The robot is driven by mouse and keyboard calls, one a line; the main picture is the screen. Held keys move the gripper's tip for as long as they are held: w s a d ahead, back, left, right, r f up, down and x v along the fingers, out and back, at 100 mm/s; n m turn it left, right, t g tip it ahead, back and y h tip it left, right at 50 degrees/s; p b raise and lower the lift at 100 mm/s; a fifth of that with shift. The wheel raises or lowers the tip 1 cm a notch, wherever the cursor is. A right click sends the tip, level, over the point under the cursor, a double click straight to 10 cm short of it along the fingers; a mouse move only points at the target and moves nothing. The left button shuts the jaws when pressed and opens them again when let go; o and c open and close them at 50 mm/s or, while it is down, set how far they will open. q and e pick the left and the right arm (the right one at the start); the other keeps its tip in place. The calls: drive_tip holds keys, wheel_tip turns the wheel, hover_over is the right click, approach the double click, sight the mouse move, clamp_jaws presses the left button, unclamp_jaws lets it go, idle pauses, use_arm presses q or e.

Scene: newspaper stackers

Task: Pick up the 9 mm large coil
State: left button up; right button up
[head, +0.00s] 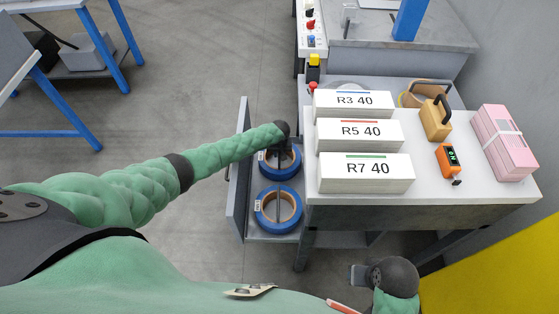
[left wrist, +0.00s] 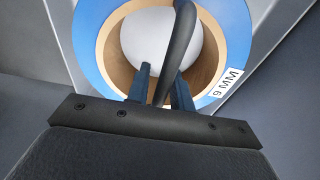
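A blue coil with a tan core (head: 281,174) lies in the open drawer, partly hidden under my left gripper (head: 284,152). In the left wrist view the blue coil (left wrist: 237,35) carries a white label reading "9 MM", upside down. A dark curved handle (left wrist: 181,40) crosses its opening. My left gripper (left wrist: 163,76) is open, with its two fingers on either side of the handle and a gap showing on the left side. A second blue coil (head: 267,220) with a dark handle lies nearer in the drawer; its label is too small to read. My right gripper (head: 358,275) is low at the right, away from the coils.
The drawer's grey front (head: 238,180) stands left of the coils. The white-topped table (head: 430,186) at right holds boxes marked R3 40, R5 40 and R7 40, a tan weight (head: 436,120), an orange device (head: 449,165) and a pink bundle (head: 504,145). Open floor lies left.

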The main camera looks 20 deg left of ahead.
use_arm(q)
clamp_jaws()
idle(1.1)
drive_tip(key=shift+w+r, duration=0.1)
